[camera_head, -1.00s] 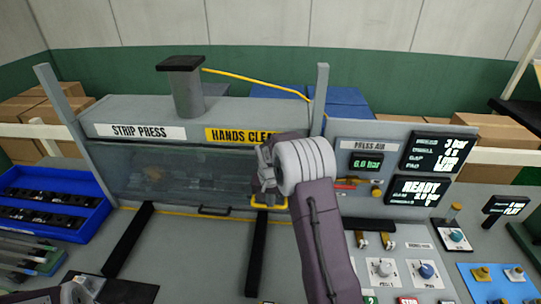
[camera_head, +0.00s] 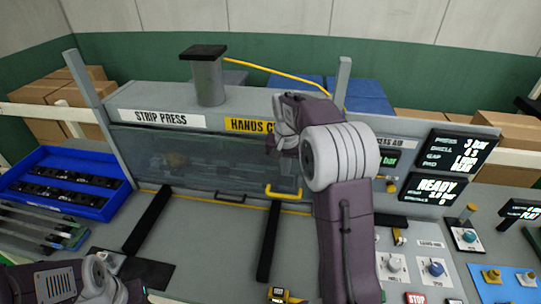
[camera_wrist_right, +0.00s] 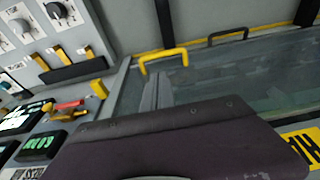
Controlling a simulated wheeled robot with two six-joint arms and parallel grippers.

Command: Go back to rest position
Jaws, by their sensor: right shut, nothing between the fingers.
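My right gripper (camera_head: 283,138) is in front of the strip press, above and apart from its yellow handle (camera_head: 284,190) in the head view. In the right wrist view its grey fingers (camera_wrist_right: 155,92) are together with nothing between them, pointing toward the yellow handle (camera_wrist_right: 163,58). The clear press guard (camera_head: 200,163) is down across the front of the press. My left arm (camera_head: 95,278) shows only in part at the bottom left; its fingers cannot be made out.
A blue bin (camera_head: 62,182) with black parts stands at the left. Two black rails (camera_head: 270,242) lie on the bench before the press. The control panel with displays (camera_head: 432,188) and several knobs (camera_head: 436,267) is at the right.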

